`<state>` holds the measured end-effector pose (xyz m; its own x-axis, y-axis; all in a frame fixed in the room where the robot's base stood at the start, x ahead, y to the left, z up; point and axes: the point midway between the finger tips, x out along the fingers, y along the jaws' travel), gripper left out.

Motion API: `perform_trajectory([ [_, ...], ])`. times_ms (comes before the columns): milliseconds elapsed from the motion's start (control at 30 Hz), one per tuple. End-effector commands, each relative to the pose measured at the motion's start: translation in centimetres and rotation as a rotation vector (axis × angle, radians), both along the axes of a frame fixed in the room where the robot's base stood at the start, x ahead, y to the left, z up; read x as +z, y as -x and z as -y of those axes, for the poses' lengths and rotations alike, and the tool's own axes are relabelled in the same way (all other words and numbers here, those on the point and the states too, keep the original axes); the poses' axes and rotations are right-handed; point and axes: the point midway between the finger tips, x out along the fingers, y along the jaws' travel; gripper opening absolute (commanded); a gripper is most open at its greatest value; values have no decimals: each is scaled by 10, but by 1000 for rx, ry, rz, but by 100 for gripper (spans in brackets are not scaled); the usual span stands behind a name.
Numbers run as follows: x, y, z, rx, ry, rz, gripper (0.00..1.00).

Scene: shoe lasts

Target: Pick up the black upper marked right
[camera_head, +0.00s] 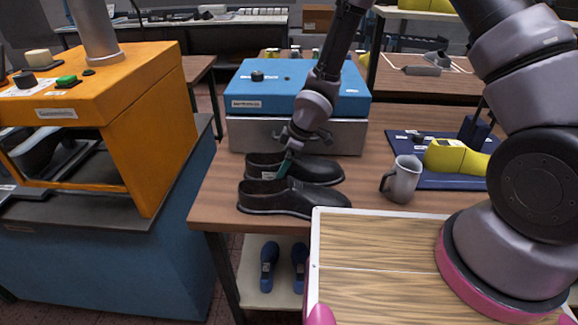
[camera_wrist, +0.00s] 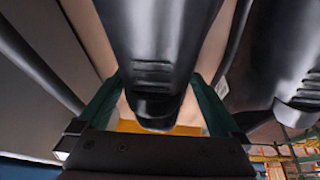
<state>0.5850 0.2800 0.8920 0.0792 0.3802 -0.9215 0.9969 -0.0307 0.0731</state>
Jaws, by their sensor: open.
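Two black uppers lie side by side on the brown table, the far one (camera_head: 318,171) and the near one (camera_head: 300,199). Their left and right markings are not readable. My gripper (camera_head: 285,163) is open and low over the far upper, with one green finger showing between the two uppers in the head view. In the wrist view, one upper (camera_wrist: 155,85) lies between the open green fingers of my gripper (camera_wrist: 158,105), not visibly clamped. The other upper (camera_wrist: 300,85) is beside the right finger.
A blue and grey box (camera_head: 300,95) stands close behind the uppers. A grey mug (camera_head: 402,179) stands to their right, near a dark blue mat (camera_head: 425,178) with a yellow last (camera_head: 452,157). An orange machine (camera_head: 150,130) stands left across a gap.

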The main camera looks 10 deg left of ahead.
Motion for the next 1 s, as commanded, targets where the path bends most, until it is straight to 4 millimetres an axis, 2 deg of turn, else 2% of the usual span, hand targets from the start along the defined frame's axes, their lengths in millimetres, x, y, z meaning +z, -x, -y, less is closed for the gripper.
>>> perform_trajectory([
  [67,0,0,0,0,0,0,100],
  [167,0,0,0,0,0,0,66],
  [233,0,0,0,0,0,0,39],
  [267,0,0,0,0,0,0,33],
  [500,1,0,0,0,-1,0,33],
  [667,10,0,0,0,-3,0,33],
  [767,23,-1,0,-2,-4,3,33],
  [1000,71,-2,1,-4,-4,3,33],
])
